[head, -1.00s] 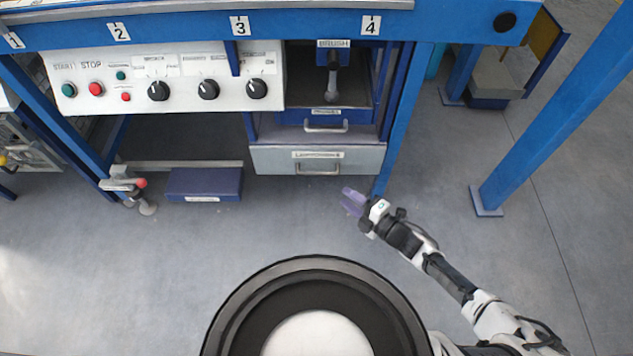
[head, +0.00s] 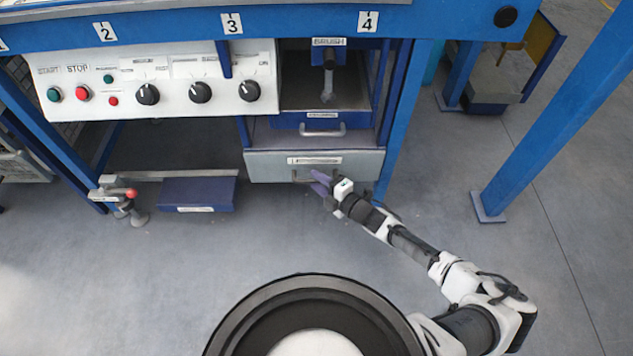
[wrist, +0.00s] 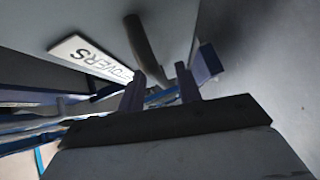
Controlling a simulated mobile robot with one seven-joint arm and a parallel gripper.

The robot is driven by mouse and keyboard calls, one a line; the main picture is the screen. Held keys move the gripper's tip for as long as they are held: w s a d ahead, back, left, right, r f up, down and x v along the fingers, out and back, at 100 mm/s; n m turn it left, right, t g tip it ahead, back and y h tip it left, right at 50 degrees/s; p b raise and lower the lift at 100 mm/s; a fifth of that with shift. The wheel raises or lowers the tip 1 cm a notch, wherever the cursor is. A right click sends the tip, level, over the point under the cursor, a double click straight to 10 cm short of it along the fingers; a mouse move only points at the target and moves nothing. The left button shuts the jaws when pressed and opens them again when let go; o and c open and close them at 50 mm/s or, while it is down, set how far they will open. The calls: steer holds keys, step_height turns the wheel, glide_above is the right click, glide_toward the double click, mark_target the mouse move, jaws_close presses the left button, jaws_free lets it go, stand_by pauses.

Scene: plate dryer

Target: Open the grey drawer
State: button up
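The grey drawer (head: 350,165) is the lowest one under slot 4 and looks closed. Its front carries a white label and a bar handle (head: 297,177), whose right part is hidden behind my fingers in the head view. My gripper (head: 320,180) is at the drawer front, at the handle's right part. In the wrist view my gripper (wrist: 162,85) has its two fingers apart. The dark handle bar (wrist: 147,45) lies just ahead, its near end seen between the fingertips. I cannot tell whether they touch. The drawer's label (wrist: 88,58) shows at upper left.
A blue drawer (head: 322,125) with its own handle sits directly above. A blue table leg (head: 398,125) stands right of the drawer. A dark blue box (head: 197,193) is low on the left. The floor in front is clear.

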steer(key=shift+w+a, duration=0.4)
jaws_close()
steer(key=shift+s, duration=0.2)
